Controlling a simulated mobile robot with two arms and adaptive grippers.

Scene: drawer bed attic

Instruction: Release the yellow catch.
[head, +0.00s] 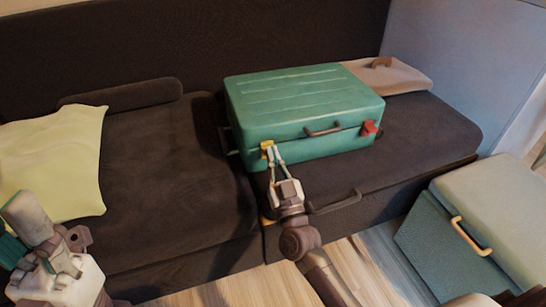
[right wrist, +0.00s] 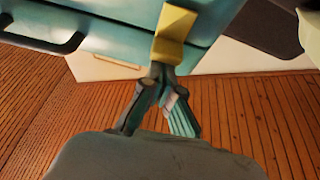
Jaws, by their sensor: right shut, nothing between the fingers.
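The yellow catch (head: 267,149) is on the front of a green suitcase (head: 300,95), near its left front corner. It also shows in the right wrist view (right wrist: 175,35), just beyond my fingertips. My right gripper (head: 274,156) is shut and empty, its fingertips at the lower end of the catch. The tips overlap the catch's lower edge in the right wrist view, and I cannot tell whether they touch. The suitcase is closed and lies flat on the dark sofa (head: 180,190). My left gripper (head: 45,240) is at the lower left, far from the suitcase; its fingers are unclear.
A red catch (head: 368,128) and a dark handle (head: 323,131) are on the suitcase front. A yellow pillow (head: 50,165) lies at left. A blue-green box (head: 490,220) stands at right on the wooden floor.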

